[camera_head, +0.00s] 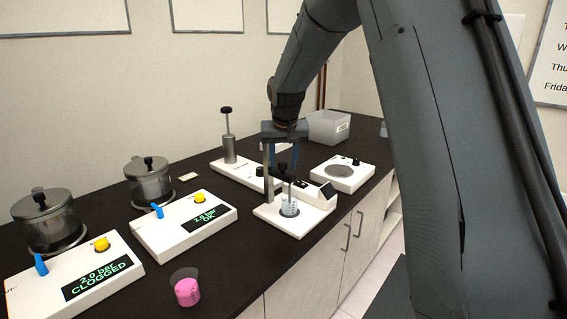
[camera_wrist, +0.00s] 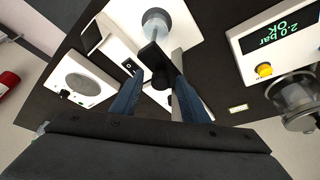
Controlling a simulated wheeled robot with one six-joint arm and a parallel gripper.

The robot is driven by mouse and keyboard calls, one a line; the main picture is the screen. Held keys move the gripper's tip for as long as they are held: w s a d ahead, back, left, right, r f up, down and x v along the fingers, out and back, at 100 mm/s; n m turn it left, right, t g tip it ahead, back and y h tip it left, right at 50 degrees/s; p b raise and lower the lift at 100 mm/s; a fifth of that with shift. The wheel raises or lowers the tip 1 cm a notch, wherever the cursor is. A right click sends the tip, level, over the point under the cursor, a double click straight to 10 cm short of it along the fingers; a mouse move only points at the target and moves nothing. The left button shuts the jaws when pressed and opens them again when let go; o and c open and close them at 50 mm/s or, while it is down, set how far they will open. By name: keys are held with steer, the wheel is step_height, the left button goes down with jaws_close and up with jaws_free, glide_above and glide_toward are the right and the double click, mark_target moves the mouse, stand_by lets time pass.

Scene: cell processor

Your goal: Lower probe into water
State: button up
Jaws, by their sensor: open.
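The probe stand has a white base (camera_head: 271,218), an upright post (camera_head: 267,178) and a black holder. A clear beaker of pale blue water (camera_head: 289,208) stands on the base. It also shows in the wrist view (camera_wrist: 156,20). The thin dark probe (camera_head: 290,189) points down at the beaker; I cannot tell whether its tip touches the water. My gripper (camera_head: 285,167) is above the stand, pointing down. In the wrist view its blue fingers (camera_wrist: 158,78) are apart on either side of the black holder (camera_wrist: 153,56). Contact with it is unclear.
A white device with a round plate (camera_head: 343,173) and a grey bin (camera_head: 328,127) stand to the right and behind. Two pressure units (camera_head: 184,226) (camera_head: 75,281), metal pots (camera_head: 150,182) and a pink-filled beaker (camera_head: 186,290) are to the left. A metal plunger (camera_head: 228,145) stands behind.

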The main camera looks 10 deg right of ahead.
steer(key=b+v, duration=0.2)
steer(key=v, duration=0.5)
steer(key=shift+r, duration=0.2)
steer(key=shift+s, duration=0.15)
steer(key=s+f+g, duration=0.1)
steer(key=s+f, duration=0.5)
steer(key=s, duration=0.4)
steer(key=s+f+n+g, duration=0.1)
steer(key=s+f, duration=0.5)
steer(key=s, duration=0.5)
steer(key=s+f+g, duration=0.1)
steer(key=s+f, duration=0.5)
steer(key=s, duration=0.5)
steer(key=shift+d+n+y, duration=0.3)
steer(key=shift+n, duration=0.1)
steer(key=shift+w+f, duration=0.1)
steer(key=shift+f, duration=0.05)
